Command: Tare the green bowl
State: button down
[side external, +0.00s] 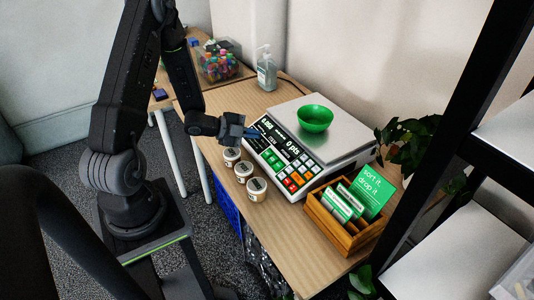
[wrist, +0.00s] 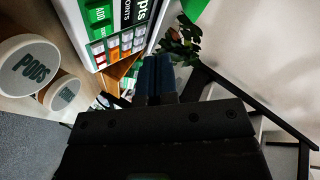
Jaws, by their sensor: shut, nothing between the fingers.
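A green bowl (side external: 315,118) sits upright on the metal plate of the white scale (side external: 345,142). The scale's front panel has a dark display (side external: 294,149) showing "0 pts" and another reading, with coloured keys (side external: 296,181) at its lower right. My gripper (side external: 253,133) is shut and empty, with its blue fingertips at the left part of the scale's front panel; I cannot tell if they touch it. In the wrist view the shut fingers (wrist: 156,78) show beside the scale's keypad (wrist: 120,45). A bit of green at the top edge (wrist: 193,8) may be the bowl.
Several lidded pods jars (side external: 244,170) stand along the table's front edge. A wooden box (side external: 345,230) with green cards is right of the scale. A sanitizer bottle (side external: 266,70) and a clear tub (side external: 218,64) stand behind. A plant (side external: 408,145) and black shelf frame (side external: 455,115) are at right.

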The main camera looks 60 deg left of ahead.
aim_at(275, 155)
jog(key=shift+w+f, duration=0.5)
jog(key=shift+f, duration=0.65)
jog(key=shift+w+f, duration=0.5)
jog(key=shift+f, duration=0.65)
jog(key=shift+w+f, duration=0.5)
jog(key=shift+f, duration=0.65)
jog(key=shift+w+f, duration=0.1)
jog(key=shift+f, duration=0.05)
jog(key=shift+f, duration=0.25)
jog(key=shift+w+d+f, duration=0.15)
jog(key=shift+d+f, duration=0.1)
jog(key=shift+f, duration=0.45)
dwell(0.4)
jog(key=shift+r, duration=0.1)
jog(key=shift+s+r, duration=0.55)
jog(key=shift+r, duration=0.1)
jog(key=shift+a+r, duration=0.1)
